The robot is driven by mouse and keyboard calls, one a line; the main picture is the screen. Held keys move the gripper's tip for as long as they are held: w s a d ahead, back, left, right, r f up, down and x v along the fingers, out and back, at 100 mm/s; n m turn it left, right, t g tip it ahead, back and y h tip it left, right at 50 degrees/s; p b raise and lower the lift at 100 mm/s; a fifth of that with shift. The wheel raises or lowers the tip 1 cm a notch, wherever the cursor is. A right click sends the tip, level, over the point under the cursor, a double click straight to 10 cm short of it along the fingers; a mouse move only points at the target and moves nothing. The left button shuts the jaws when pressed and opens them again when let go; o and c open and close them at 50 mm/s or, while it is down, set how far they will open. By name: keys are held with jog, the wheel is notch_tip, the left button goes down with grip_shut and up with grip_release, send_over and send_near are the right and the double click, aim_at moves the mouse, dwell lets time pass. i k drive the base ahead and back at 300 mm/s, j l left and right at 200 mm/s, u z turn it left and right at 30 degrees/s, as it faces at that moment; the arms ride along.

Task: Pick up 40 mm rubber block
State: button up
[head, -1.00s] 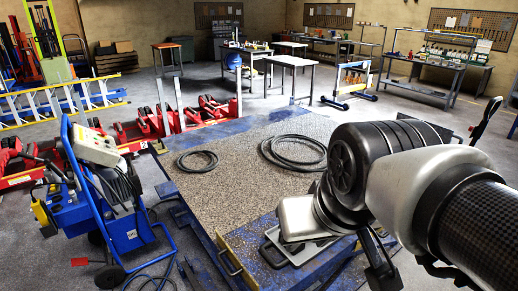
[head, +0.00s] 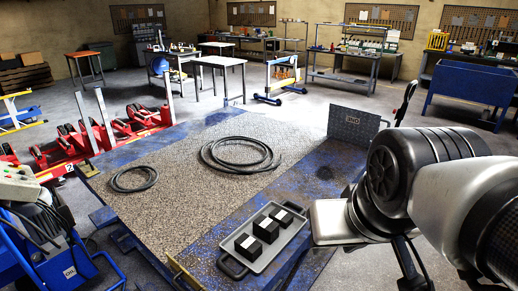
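Three black blocks with white markings on top sit in a row in a shallow grey tray (head: 276,250). The near block (head: 248,248) is at the lower left of the row. The far block (head: 281,217) is at the upper right. I cannot tell from the picture which one is 40 mm. My arm reaches in from the right, with its silver link just right of the tray. My gripper's fingers cannot be made out in this view.
The tray lies on a blue-edged platform (head: 225,215) with a speckled mat. Two black cable coils (head: 240,153) (head: 133,179) lie on the mat. An upright plate (head: 352,128) stands at the platform's far right. A blue machine (head: 45,255) stands at left; red jacks (head: 120,125) are behind.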

aim_at(283, 218)
jog(key=l+u, duration=0.1)
jog(key=l, duration=0.3)
jog(key=k+l, duration=0.1)
jog(key=l, duration=0.3)
jog(key=i+l+u, duration=0.15)
jog(key=l, duration=0.2)
jog(key=i+l+u, duration=0.15)
jog(key=l, duration=0.2)
jog(key=l+u, duration=0.15)
jog(key=l, duration=0.2)
jog(key=i+l+u, duration=0.15)
jog(key=i, duration=0.35)
jog(key=i+l+u, duration=0.15)
jog(key=i+l, duration=0.25)
jog(key=i, duration=0.1)
